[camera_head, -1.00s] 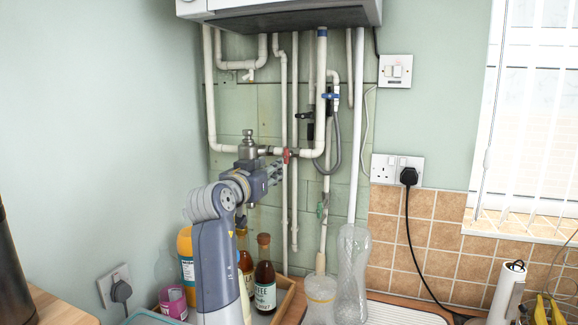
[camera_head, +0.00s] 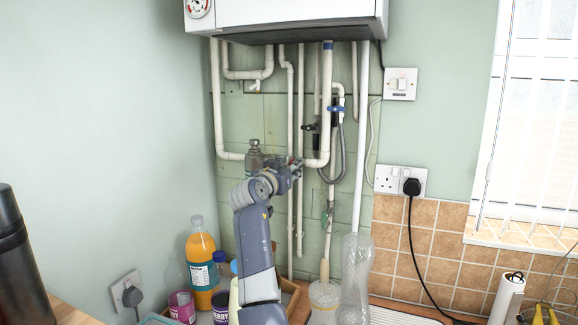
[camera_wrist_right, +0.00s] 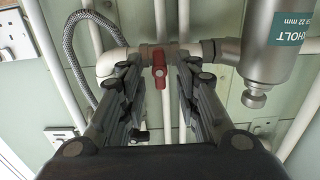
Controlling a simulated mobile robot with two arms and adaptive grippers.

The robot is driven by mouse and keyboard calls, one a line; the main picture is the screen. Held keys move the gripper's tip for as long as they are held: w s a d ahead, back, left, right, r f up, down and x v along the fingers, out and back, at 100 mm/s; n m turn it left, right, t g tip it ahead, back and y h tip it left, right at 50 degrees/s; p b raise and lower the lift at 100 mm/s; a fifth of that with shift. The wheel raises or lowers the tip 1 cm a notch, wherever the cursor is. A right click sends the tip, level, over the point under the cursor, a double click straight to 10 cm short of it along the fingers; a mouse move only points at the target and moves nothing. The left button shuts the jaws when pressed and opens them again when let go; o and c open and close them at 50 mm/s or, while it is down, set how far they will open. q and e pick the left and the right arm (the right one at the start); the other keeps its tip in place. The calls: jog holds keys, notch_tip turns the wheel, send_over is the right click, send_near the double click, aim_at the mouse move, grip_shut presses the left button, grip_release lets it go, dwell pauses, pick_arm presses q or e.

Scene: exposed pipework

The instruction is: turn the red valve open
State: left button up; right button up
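The red valve handle (camera_wrist_right: 160,68) sits on a light pipe run beside a grey metal canister (camera_wrist_right: 285,45). In the head view, the canister (camera_head: 254,158) stands left of my right gripper (camera_head: 293,170), which largely hides the valve. In the right wrist view, my right gripper (camera_wrist_right: 159,78) is open. Its two dark fingers stand either side of the red handle, with a visible gap on each side. I cannot tell how deep the handle lies between the fingertips. My left gripper is not in view.
Vertical white pipes (camera_head: 362,130) and a grey braided hose (camera_wrist_right: 75,55) run close to the valve. A blue-handled valve (camera_head: 335,108) is above right. An orange bottle (camera_head: 201,265), a clear plastic bottle (camera_head: 356,275) and a black flask (camera_head: 15,250) stand below.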

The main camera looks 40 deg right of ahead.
jog(key=shift+c, duration=1.1)
jog(key=c, duration=0.5)
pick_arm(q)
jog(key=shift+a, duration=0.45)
pick_arm(e)
jog(key=shift+n, duration=0.4)
pick_arm(q)
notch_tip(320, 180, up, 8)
jog(key=p, duration=0.8)
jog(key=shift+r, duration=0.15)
pick_arm(e)
jog(key=shift+w+a+f+n, duration=0.1)
jog(key=shift+w+n, duration=0.05)
jog(key=shift+n, duration=4.15)
jog(key=shift+w+f+n, duration=0.1)
jog(key=shift+n, duration=4.2)
jog(key=shift+f, duration=0.1)
